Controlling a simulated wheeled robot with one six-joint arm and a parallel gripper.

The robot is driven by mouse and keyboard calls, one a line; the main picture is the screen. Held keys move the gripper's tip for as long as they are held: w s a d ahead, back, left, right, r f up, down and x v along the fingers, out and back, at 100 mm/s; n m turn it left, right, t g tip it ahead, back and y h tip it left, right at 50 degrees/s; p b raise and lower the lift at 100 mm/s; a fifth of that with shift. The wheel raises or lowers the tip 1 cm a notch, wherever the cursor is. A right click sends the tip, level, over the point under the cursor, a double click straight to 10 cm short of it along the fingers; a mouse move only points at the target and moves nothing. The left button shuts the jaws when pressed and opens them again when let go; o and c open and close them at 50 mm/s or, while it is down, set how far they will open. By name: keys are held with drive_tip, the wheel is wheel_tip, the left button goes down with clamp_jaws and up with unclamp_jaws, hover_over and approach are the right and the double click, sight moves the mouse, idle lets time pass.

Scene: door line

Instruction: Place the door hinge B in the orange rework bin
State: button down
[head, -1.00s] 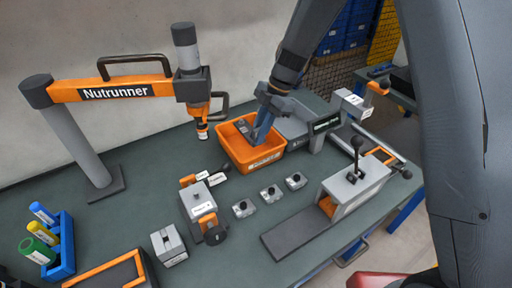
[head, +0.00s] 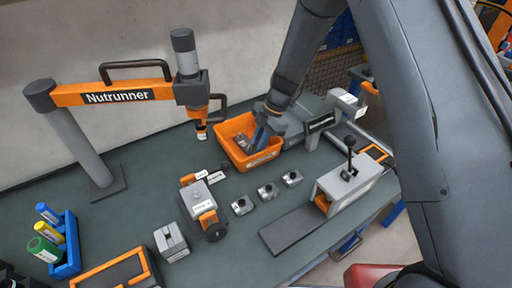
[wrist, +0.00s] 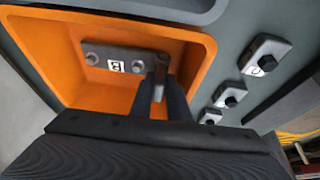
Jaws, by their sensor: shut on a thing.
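The orange rework bin (head: 233,127) stands on the bench below and right of the nutrunner; its orange wall also fills much of the wrist view (wrist: 195,58). The door hinge B (wrist: 100,56) is a grey plate with bolt heads and a white "B" label. It is inside the bin outline, close to the floor; I cannot tell whether it touches. My gripper (wrist: 161,88) is shut on the hinge's right end in the wrist view. In the head view my gripper (head: 261,139) reaches down into the bin, and the hinge is mostly hidden.
The nutrunner (head: 120,95) hangs left of the bin. Several small grey blocks with knobs (head: 267,192) lie in front of it. A grey clamp fixture (head: 345,185) stands to the right. A grey machine (head: 300,122) sits close by the bin's right side.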

drive_tip(key=shift+f, duration=0.1)
drive_tip(key=c, duration=2)
unclamp_jaws()
drive_tip(key=b+v, duration=0.3)
drive_tip(key=v, duration=0.9)
drive_tip(key=shift+a, duration=0.1)
